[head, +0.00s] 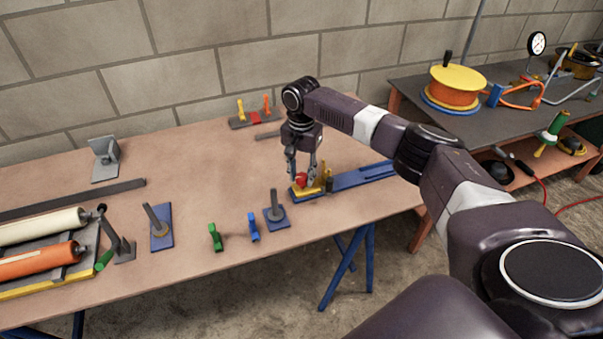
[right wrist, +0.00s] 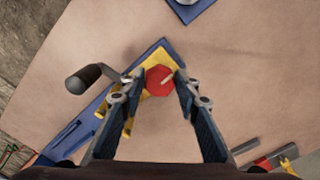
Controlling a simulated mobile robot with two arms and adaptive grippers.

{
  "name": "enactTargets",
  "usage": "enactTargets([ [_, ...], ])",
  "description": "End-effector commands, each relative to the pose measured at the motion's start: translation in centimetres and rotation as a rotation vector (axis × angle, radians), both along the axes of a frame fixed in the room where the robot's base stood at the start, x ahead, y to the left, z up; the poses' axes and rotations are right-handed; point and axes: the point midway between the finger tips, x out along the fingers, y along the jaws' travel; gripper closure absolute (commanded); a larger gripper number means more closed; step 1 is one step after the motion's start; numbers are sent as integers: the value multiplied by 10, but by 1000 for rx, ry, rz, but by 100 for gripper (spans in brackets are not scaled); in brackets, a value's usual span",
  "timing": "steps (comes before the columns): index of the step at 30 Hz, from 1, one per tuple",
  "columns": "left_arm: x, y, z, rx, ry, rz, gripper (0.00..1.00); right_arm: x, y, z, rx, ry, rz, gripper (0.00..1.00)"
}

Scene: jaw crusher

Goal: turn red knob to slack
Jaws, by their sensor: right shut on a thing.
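The red knob (head: 301,180) sits on a yellow block at the left end of a blue rail (head: 352,181) on the table. The yellow block (right wrist: 128,96) lies under and beside the knob. A dark-handled crank (right wrist: 88,78) stands out to its left. My left gripper is not in view.
A blue plate with a grey post (head: 277,216) stands in front left of the knob. Blue (head: 253,226) and green (head: 215,237) clips stand further left. Rollers (head: 40,262) lie at the far left. A grey side table (head: 420,95) holds a reel and hoses.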

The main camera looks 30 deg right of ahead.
Motion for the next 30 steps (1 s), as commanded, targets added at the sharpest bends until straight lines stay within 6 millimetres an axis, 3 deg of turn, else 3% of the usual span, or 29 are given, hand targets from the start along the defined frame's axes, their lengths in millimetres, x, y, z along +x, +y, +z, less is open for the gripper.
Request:
enactTargets([
  [15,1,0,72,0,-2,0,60,-2,2,5,6,5,316,94],
  [30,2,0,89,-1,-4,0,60,-2,-1,1,4,3,794,94],
])
